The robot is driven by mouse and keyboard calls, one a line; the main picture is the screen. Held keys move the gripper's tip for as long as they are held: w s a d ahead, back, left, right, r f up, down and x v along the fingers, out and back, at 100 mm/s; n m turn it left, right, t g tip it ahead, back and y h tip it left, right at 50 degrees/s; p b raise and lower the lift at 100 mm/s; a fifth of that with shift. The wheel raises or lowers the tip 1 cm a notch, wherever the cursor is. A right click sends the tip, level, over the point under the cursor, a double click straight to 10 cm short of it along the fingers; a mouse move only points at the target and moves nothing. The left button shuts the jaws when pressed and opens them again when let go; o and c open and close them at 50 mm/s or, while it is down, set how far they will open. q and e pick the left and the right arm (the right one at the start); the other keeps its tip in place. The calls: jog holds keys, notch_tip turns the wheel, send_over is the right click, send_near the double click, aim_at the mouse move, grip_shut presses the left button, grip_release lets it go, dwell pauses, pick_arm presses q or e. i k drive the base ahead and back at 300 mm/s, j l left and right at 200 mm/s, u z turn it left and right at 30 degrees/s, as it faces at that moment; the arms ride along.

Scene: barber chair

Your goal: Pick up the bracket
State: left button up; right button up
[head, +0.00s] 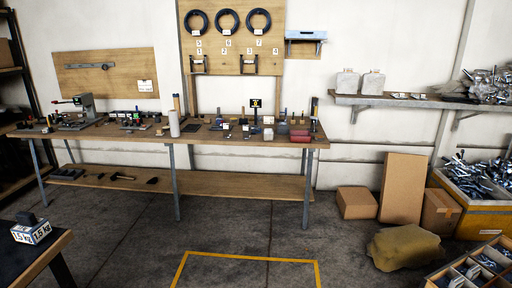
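I cannot tell for sure which thing is the bracket. Two small dark bracket-like frames hang low on the wooden wall board, a left one (198,64) and a right one (249,64), under the number labels. Many small parts stand on the long workbench (100,133) against the back wall, too small to tell apart. Loose metal parts fill a yellow bin (463,216) at the right. Neither of my grippers is in view.
Grey floor (220,230) lies open before the bench, with a yellow-taped outline (247,259). Cardboard boxes (401,188) and a brown sack (405,248) stand at right. A compartmented tray (485,265) is lower right; a table corner (45,258) is lower left.

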aim_at(245, 127)
jog(key=i, duration=1.85)
jog(key=i+u, duration=0.2)
jog(key=i, duration=0.4)
jog(key=i+l+u, duration=0.2)
jog(key=i, duration=0.35)
